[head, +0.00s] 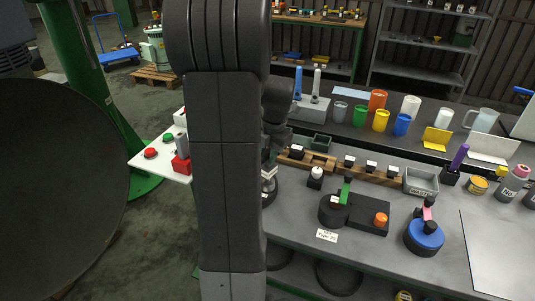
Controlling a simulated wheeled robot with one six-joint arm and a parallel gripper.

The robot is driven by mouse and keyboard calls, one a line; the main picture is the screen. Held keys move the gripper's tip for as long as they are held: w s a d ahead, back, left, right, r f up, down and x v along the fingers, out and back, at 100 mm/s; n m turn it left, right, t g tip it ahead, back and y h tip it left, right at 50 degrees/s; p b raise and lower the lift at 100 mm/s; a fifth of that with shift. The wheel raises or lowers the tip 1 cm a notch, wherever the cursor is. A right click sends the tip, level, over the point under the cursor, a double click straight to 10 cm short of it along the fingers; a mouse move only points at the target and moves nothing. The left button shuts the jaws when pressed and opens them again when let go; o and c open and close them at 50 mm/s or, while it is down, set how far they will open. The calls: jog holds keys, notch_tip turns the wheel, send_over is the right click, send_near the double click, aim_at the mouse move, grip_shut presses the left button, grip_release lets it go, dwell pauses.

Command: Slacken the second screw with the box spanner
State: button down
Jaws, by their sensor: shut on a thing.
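The front of my arm stands tall in the middle of the head view and hides much of the bench's left end. My gripper (271,152) shows only as a dark sliver at the arm's right edge, low over the bench. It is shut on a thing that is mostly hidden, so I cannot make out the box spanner. A dark round part with a pale top (268,185) stands on the bench just below the gripper, partly covered by my arm. I cannot see the screws, or whether the held thing touches that part.
The grey bench (385,251) bears a black fixture with a green handle (346,190) and an orange knob (381,219), a blue disc with a pink handle (425,236), and a wooden block rack (381,175). Coloured cups stand behind. A white button panel (142,162) is left of my arm.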

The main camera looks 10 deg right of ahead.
jog(key=shift+m, duration=0.3)
jog(key=shift+r, duration=0.2)
jog(key=shift+r+p, duration=1.6)
jog(key=shift+r, duration=0.75)
jog(key=shift+w, duration=0.1)
